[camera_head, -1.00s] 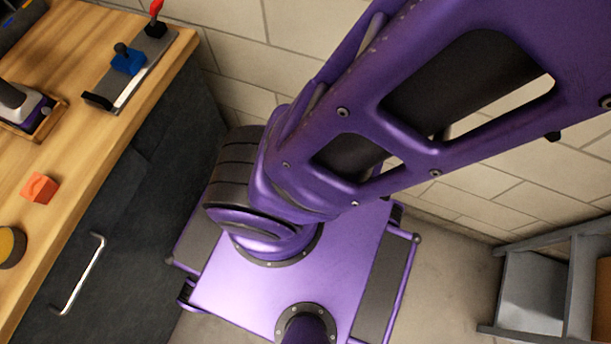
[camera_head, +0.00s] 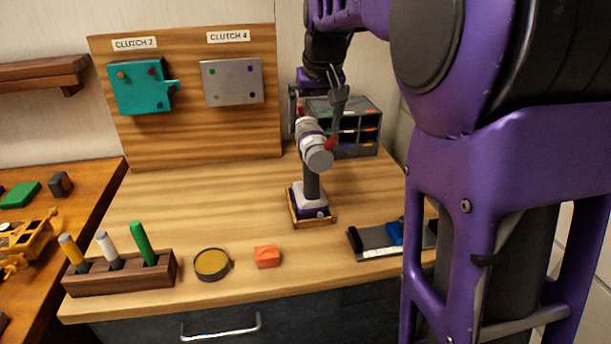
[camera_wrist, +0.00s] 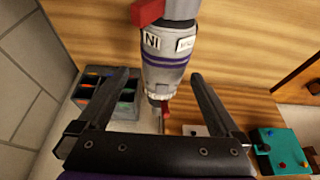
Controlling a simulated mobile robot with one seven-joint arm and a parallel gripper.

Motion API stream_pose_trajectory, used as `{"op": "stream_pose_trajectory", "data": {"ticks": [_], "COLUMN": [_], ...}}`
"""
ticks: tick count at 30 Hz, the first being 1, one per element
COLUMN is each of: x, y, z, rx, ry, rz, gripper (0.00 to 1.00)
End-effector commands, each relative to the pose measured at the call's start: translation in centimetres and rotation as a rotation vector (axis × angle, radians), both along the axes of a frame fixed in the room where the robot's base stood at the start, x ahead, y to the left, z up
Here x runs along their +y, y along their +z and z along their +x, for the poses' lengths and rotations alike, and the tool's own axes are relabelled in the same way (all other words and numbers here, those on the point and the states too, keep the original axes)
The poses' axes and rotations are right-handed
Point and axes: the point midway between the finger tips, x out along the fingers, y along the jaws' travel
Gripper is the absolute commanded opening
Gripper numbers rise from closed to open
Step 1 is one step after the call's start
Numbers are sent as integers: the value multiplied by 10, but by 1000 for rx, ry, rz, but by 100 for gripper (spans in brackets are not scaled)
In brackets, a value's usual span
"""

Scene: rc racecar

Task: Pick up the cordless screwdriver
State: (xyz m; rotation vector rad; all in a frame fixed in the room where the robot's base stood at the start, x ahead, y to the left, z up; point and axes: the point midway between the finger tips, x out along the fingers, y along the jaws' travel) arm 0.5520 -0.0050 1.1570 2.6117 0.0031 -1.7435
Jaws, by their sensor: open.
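The cordless screwdriver (camera_head: 312,188) stands upright on its grip in a small wooden-edged holder (camera_head: 332,218) on the bench. It has a grey-white barrel with a purple band, a dark grip and a red trigger. My gripper (camera_head: 318,104) is open above and behind its barrel. In the wrist view the screwdriver (camera_wrist: 167,70) lies between the two dark fingers of my gripper (camera_wrist: 158,77), with a gap visible on each side. Whether any finger touches it cannot be told. Its grip is mostly out of the wrist view.
A grey drawer organizer (camera_head: 358,130) stands close behind on the right. A clutch panel (camera_head: 190,135) is at the back. An orange block (camera_head: 267,256), a round yellow-topped tin (camera_head: 211,265), a pen rack (camera_head: 125,278) and a dark rail with a blue slider (camera_head: 372,243) lie in front.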

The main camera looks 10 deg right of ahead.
Motion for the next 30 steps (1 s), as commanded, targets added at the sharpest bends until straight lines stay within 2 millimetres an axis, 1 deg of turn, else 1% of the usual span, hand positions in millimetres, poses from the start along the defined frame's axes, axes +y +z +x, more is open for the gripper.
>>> {"op": "stream_pose_trajectory", "data": {"ticks": [6, 9, 30], "x": [5, 5, 5], "y": [-30, -41, -47], "z": [13, 18, 19], "rx": [4, 2, 1], "ry": [1, 0, 0], "rz": [-1, -1, 0], "gripper": [100, 100, 100]}}
